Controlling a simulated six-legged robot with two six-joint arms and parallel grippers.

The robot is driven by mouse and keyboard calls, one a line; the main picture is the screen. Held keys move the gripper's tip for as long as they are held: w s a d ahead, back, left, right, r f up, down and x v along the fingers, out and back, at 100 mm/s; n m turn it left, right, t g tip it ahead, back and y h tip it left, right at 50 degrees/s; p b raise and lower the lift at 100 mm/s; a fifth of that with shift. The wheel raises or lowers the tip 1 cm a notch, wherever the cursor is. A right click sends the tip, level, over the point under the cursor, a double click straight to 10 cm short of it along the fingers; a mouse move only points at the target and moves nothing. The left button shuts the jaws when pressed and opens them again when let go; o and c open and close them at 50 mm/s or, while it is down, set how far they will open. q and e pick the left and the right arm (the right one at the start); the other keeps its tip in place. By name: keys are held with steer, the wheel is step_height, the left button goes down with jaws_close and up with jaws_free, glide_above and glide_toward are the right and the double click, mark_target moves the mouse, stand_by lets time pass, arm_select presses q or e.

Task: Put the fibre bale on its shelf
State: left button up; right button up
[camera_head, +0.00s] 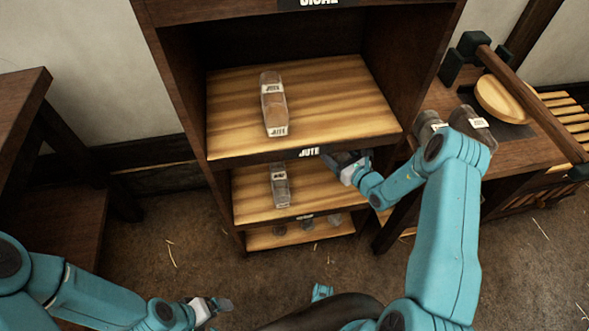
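A long tan fibre bale (273,106) with pale wrapped ends and JUTE tags lies on the upper wooden shelf board (345,100) of a dark rack. That board's front edge carries a JUTE label (309,152). My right gripper (343,160) is at the front right of the rack, by that board's front edge and apart from the bale. I see nothing held in it, but its finger gap is unclear. My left gripper (220,304) is low at the bottom of the view, away from the rack, its fingers too small to read.
A smaller wrapped item (280,185) lies on the shelf below, and several small round things sit on the bottom board (262,240). A bench (530,150) with a wooden bar and a round wooden piece stands at right. A dark table (25,95) stands at left.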

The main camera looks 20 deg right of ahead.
step_height(320, 180, down, 6)
steer(key=shift+f+b, duration=0.1)
steer(key=shift+b, duration=0.85)
steer(key=shift+s+f+b, duration=0.1)
steer(key=shift+f+b, duration=0.55)
steer(key=shift+f, duration=1.3)
steer(key=shift+f, duration=0.15)
steer(key=o, duration=1.2)
steer(key=shift+c, duration=0.2)
steer(key=shift+r, duration=0.2)
